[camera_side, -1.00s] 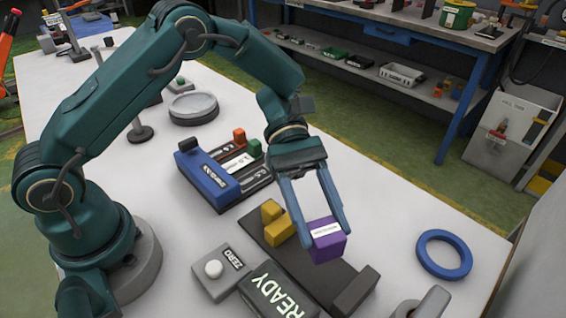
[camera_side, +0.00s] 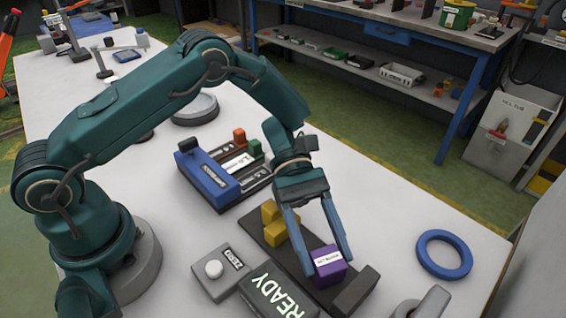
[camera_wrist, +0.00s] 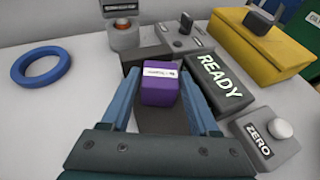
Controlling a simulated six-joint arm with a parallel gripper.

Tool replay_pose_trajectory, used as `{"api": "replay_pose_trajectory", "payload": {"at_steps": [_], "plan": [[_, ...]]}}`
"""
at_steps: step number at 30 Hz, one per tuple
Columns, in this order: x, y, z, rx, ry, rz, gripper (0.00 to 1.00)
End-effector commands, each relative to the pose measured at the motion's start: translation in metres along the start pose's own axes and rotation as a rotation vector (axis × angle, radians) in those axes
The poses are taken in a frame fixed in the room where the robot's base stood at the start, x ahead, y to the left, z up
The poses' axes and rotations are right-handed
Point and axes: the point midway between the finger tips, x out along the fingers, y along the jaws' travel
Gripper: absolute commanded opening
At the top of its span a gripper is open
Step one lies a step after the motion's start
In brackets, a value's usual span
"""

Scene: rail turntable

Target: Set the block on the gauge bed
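The purple block (camera_side: 328,266) with a white label is upright between the two blue fingers of my gripper (camera_side: 329,264). The fingers are shut on its sides. It also shows between the fingertips in the wrist view (camera_wrist: 159,92). The gauge bed (camera_side: 273,247) is a long dark grey plate with a yellow stepped piece (camera_side: 275,221) at one end and a dark grey end block (camera_side: 356,290) at the other. The purple block is between these two, at or very close to the bed's surface. I cannot tell whether its underside touches.
A READY display (camera_side: 277,294) and a ZERO button box (camera_side: 220,268) stand beside the bed. A blue ring (camera_side: 443,255) lies to the right. A blue tray unit (camera_side: 212,182) is behind. The white table is clear between the bed and the ring.

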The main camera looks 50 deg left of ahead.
Motion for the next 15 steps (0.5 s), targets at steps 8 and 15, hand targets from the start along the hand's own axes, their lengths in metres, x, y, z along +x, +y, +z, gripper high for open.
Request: {"api": "replay_pose_trajectory", "payload": {"at_steps": [8, 15], "plan": [[-0.0001, 0.0000, 0.0004, 0.000, 0.000, 0.000, 0.85], [-0.0092, 0.0010, 0.0040, 0.001, 0.000, 0.004, 0.85]]}}
